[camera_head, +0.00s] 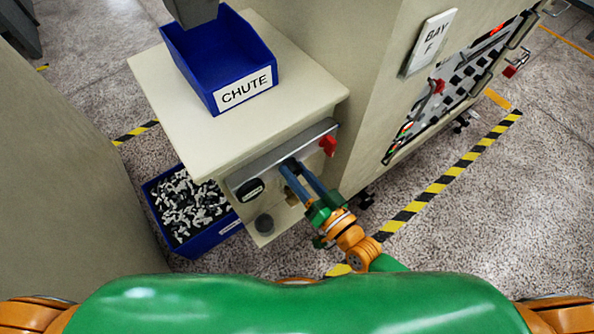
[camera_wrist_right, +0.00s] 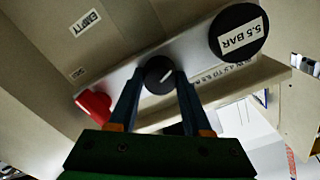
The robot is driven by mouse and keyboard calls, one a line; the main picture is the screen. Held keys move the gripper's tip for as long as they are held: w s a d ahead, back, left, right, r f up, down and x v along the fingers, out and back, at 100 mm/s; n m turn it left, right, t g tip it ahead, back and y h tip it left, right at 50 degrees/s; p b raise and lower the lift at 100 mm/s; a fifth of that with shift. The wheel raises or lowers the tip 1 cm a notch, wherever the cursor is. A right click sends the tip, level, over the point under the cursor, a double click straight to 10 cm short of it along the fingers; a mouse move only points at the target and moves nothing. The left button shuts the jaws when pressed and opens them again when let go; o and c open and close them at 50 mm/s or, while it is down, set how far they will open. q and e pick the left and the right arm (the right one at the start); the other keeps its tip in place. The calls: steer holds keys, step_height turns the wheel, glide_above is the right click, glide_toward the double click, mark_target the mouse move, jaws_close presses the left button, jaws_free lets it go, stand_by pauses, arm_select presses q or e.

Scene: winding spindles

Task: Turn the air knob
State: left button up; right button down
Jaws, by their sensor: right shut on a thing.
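The air knob (camera_wrist_right: 158,70) is a round black knob on a grey metal strip (camera_wrist_right: 195,60), on the front of a cream cabinet. In the right wrist view it sits between the two fingertips of my right gripper (camera_wrist_right: 157,82), which is shut on it. In the head view my right gripper (camera_head: 290,170) reaches the strip from the lower right, and its blue fingers largely hide the knob. A black gauge labelled 5.5 BAR (camera_wrist_right: 238,35) is beside the knob; in the head view the gauge (camera_head: 250,190) is left of the gripper. My left gripper is not in view.
A red knob (camera_head: 328,145) sits at the strip's other end, right of my gripper. A blue CHUTE bin (camera_head: 220,65) stands on the cabinet top (camera_head: 160,95). A blue crate (camera_head: 215,235) of small parts is on the floor at left. Speckled floor (camera_head: 500,240) is open at right.

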steer(key=shift+f, duration=0.15)
steer(key=c, duration=0.6)
jaws_free()
steer(key=v, duration=0.7)
steer(key=shift+d, duration=0.1)
